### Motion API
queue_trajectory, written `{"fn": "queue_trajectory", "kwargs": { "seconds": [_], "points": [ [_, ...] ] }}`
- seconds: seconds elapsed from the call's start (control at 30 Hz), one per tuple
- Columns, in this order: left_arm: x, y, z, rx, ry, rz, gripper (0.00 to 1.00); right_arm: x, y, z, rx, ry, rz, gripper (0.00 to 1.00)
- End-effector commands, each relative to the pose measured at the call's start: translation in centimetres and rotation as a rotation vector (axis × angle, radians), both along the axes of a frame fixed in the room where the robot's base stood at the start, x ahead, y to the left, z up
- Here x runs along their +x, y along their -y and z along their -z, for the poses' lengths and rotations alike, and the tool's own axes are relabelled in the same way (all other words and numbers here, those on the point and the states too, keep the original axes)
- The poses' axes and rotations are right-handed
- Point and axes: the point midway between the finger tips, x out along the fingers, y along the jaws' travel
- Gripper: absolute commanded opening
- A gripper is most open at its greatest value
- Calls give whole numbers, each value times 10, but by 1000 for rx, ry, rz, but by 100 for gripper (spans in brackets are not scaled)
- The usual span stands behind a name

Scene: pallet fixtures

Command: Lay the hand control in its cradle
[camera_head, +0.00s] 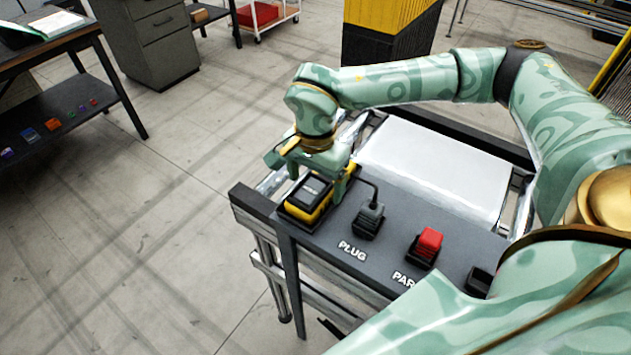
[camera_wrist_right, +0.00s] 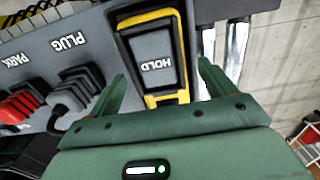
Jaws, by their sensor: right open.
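The hand control (camera_head: 306,202), a yellow and black block, lies at the left end of the dark panel. In the right wrist view the hand control (camera_wrist_right: 155,72) shows a grey face marked HOLD. A dark rim (camera_head: 286,216) around its base looks like the cradle; I cannot tell how fully the control is seated. My right gripper (camera_head: 318,178) is open, with one finger on each side of the control. The right wrist view also shows the fingers (camera_wrist_right: 162,75) apart, with visible gaps beside the control. My left gripper is not in view.
A grey plug (camera_head: 369,219) with a black cable stands at the PLUG label. A red block (camera_head: 429,243) sits in a black holder near PARK. A white sheet-like surface (camera_head: 435,170) lies behind the panel. A yellow and black post (camera_head: 390,35) stands beyond. Open floor lies left.

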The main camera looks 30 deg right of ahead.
Motion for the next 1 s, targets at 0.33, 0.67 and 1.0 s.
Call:
{"fn": "queue_trajectory", "kwargs": {
  "seconds": [0.33,0.67,1.0],
  "points": [
    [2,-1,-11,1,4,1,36,1,0,-81,0,5,1,83],
    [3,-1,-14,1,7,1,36,0,0,-112,0,0,0,83],
    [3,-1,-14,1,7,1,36,0,0,-111,0,0,0,83]
  ]
}}
